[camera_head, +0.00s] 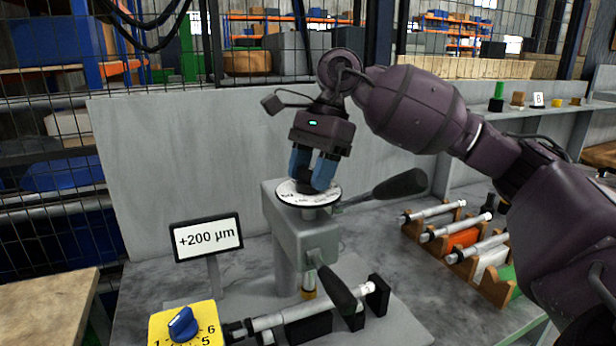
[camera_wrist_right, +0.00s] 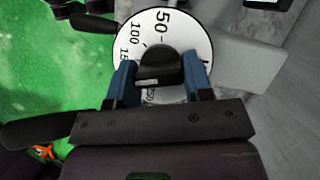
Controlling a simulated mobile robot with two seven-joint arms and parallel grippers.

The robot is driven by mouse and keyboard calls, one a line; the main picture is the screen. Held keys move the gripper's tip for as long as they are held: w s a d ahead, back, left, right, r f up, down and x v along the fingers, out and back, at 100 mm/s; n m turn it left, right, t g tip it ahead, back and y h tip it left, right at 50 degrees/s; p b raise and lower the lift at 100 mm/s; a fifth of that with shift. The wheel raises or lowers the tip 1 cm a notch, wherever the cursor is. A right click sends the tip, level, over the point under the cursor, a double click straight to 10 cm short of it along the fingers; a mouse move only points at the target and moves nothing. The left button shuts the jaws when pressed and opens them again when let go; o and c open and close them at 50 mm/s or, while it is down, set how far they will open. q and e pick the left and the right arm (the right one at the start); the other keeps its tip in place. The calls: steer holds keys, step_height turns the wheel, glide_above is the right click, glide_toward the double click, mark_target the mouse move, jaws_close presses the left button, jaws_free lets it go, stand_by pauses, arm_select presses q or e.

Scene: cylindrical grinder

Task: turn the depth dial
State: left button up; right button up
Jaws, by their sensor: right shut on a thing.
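The depth dial (camera_head: 308,198) is a white disc with black markings on top of the grey grinder head (camera_head: 302,236). A black knob stands at its middle. In the right wrist view the dial (camera_wrist_right: 194,42) shows numbers such as 50 and 100 around the black knob (camera_wrist_right: 158,66). My right gripper (camera_head: 315,172) points down over the dial, and its blue fingers are shut on the knob. The fingers also show on both sides of the knob in the right wrist view (camera_wrist_right: 160,78). A display (camera_head: 207,238) reads +200 µm. My left gripper is not in view.
A yellow box with a blue selector knob (camera_head: 183,324) stands at the front left. Black-handled levers (camera_head: 394,186) stick out from the grinder. A steel shaft (camera_head: 312,310) lies in front. Several shafts rest on coloured holders (camera_head: 463,238) at the right.

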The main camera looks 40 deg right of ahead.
steer(key=shift+w+n+g+b, duration=0.1)
steer(key=shift+n+g+b, duration=0.65)
steer(key=shift+n, duration=1.15)
steer(key=shift+r+h, duration=0.15)
steer(key=shift+h, duration=0.15)
steer(key=o, duration=0.9)
steer(key=p+v, duration=0.1)
steer(key=v, duration=0.9)
steer(key=shift+w+d+r, duration=0.1)
steer(key=shift+d+r, duration=0.05)
steer(key=shift+r, duration=0.1)
